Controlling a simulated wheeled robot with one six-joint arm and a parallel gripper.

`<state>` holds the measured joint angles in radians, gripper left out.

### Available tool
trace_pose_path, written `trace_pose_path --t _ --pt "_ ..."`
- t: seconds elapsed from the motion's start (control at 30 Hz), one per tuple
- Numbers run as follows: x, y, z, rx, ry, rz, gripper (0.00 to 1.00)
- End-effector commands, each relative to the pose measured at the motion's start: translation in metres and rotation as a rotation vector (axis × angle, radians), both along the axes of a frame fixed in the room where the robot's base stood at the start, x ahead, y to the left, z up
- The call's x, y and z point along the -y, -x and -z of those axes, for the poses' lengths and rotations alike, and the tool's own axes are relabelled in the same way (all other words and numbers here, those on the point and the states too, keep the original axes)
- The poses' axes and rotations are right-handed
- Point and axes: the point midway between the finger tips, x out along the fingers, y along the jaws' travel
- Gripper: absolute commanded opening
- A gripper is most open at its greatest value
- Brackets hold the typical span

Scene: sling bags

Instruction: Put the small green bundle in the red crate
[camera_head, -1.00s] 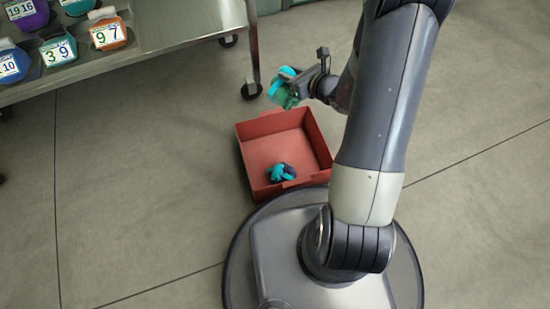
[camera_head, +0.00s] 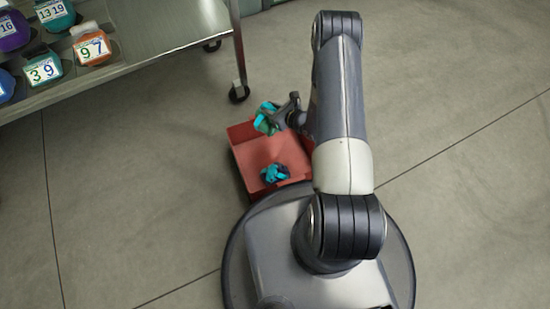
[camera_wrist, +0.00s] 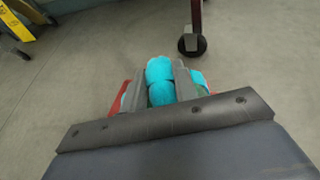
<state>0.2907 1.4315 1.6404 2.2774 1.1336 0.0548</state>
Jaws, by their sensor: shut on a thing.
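The small green bundle (camera_head: 264,121), green with bright turquoise parts, is held in my gripper (camera_head: 280,117). In the wrist view its turquoise part (camera_wrist: 160,80) shows between the two grey fingers of my gripper (camera_wrist: 160,94), which are shut on it. In the head view the bundle appears over the far side of the red crate (camera_head: 243,160); its exact height is hard to tell. The crate is open-topped and stands on the floor against my base. In the wrist view, bits of red crate (camera_wrist: 118,97) show beside the fingers; the rest is hidden.
A dark blue and turquoise bundle (camera_head: 274,173) lies inside the crate near its front wall. A metal rack (camera_head: 165,35) with several numbered bags stands at the upper left, its caster (camera_head: 239,93) just beyond the crate. The floor to the left is clear.

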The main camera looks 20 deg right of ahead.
Motion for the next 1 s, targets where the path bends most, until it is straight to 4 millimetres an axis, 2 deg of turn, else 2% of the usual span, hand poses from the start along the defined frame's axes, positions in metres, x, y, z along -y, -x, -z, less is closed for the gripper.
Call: trace_pose_path --t 0.17,0.4,0.5,0.6,0.83,1.0 --pt "0.000 0.001 0.038 -0.002 -0.001 0.000 0.00" --pt "0.000 0.001 0.104 -0.002 -0.001 -0.001 0.00" --pt "0.000 0.001 0.124 0.000 0.000 -0.001 0.00" --pt "0.000 0.001 0.137 0.000 0.000 -0.001 0.00" --pt "0.000 0.001 0.153 -0.001 -0.001 -0.001 0.00" --pt "0.000 0.001 0.179 -0.001 -0.001 -0.001 0.00"
